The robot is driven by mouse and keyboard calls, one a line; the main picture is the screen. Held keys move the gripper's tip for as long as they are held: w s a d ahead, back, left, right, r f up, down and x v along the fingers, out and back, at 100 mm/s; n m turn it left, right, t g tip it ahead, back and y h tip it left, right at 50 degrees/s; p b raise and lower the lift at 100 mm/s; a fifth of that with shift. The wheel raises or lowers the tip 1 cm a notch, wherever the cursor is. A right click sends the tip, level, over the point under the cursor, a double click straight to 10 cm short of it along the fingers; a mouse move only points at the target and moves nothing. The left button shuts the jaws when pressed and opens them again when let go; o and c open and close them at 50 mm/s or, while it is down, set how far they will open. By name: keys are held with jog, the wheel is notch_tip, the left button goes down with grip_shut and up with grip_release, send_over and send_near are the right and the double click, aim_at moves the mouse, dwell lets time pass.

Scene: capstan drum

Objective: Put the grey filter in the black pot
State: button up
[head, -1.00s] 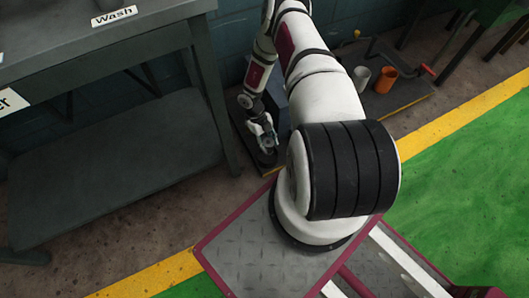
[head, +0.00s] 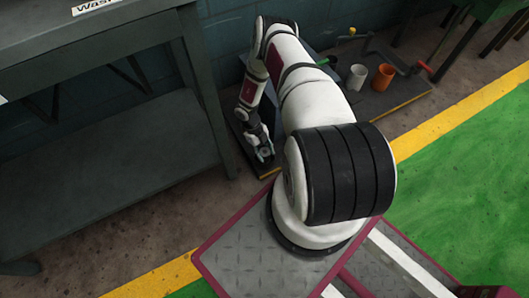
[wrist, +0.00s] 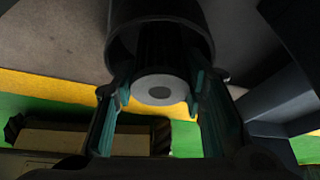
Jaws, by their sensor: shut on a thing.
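My gripper (wrist: 160,90) has its teal-padded fingers shut on the grey filter (wrist: 152,84). The filter shows a pale grey round end with a darker centre, and a dark ribbed body runs behind it. A black, round-walled thing (wrist: 122,35), probably the black pot, curves around the far part of the filter in the wrist view. I cannot tell how far the filter lies inside it or whether they touch. In the head view my gripper (head: 264,152) points down at the low dark platform by the wall, and the held filter and pot cannot be made out there.
A grey metal table (head: 110,45) with a lower shelf (head: 110,160) stands at left, close to my gripper. A white cup (head: 356,77) and an orange cup (head: 385,76) stand on the dark platform (head: 400,97) right of my arm. Green floor beyond the yellow stripe is open.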

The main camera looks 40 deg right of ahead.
jog(key=shift+f, duration=0.25)
jog(key=o, duration=0.9)
jog(key=shift+r, duration=0.1)
jog(key=shift+r, duration=0.25)
jog(key=p+v, duration=0.4)
jog(key=v, duration=0.8)
